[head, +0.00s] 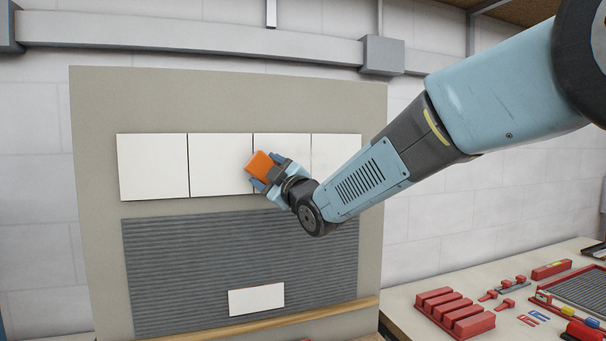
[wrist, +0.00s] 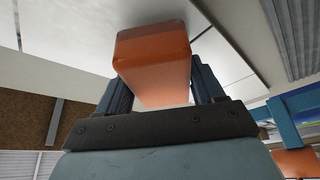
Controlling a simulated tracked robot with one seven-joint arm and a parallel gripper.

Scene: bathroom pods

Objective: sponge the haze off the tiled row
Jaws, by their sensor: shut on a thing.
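The tiled row is a line of several white tiles (head: 153,166) across the upper part of a beige board (head: 100,100). My gripper (head: 264,178) is at the row, in front of the second and third tiles from the left. It is shut on an orange sponge (head: 260,163), which also shows between the fingers in the wrist view (wrist: 152,62). The sponge is at or very close to the tile faces; I cannot tell whether it touches. My gripper and arm hide parts of the right-hand tiles. I cannot make out clear haze on the tiles.
Below the row is a grey ribbed panel (head: 180,270) with one loose-looking white tile (head: 256,299) low on it, above a wooden ledge (head: 330,312). A bench (head: 405,297) at right holds red blocks (head: 455,312) and small parts.

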